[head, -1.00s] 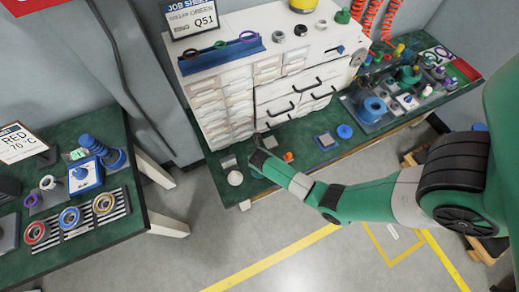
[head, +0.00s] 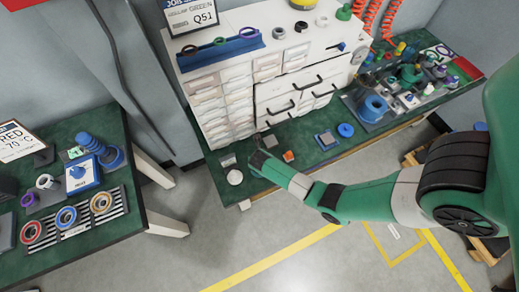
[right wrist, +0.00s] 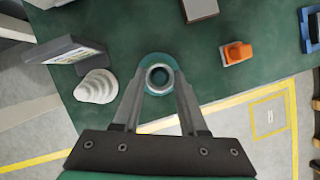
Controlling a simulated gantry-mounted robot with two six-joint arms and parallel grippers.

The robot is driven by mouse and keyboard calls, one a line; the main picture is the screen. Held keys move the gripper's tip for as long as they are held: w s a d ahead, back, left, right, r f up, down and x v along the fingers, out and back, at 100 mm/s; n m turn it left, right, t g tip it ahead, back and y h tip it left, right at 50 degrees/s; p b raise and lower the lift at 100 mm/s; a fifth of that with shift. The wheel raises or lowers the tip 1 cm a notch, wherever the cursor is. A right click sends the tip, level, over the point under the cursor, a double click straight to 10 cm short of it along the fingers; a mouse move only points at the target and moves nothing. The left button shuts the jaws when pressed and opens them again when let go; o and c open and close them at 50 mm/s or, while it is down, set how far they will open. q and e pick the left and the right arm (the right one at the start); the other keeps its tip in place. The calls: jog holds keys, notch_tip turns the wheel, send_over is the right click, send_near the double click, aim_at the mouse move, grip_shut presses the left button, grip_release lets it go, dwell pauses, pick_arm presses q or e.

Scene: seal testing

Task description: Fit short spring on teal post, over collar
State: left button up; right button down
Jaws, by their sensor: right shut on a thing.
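My right gripper (right wrist: 160,82) is shut on a grey ring-like thing, seen end-on between its fingertips. It looks like the short spring (right wrist: 159,77), but its coils cannot be made out. A round teal piece (right wrist: 158,58), perhaps the teal post's base, shows around and beneath it. I cannot tell whether the spring is around the post or above it, and the collar cannot be made out. In the head view my right gripper (head: 258,158) is over the front left of the far bench, and its fingertips are too small to read. My left gripper is not in view.
A white stepped cone (right wrist: 97,87) and a tilted card stand (right wrist: 75,55) are left of the gripper. An orange block (right wrist: 236,52) and a grey box (right wrist: 200,9) lie to the right. A white drawer cabinet (head: 260,85) stands behind. The bench's front edge is close.

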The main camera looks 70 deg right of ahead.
jog(key=shift+f, duration=0.5)
jog(key=shift+c, duration=1.8)
grip_release()
notch_tip(320, 180, up, 7)
jog(key=p, duration=0.8)
jog(key=shift+r, duration=0.15)
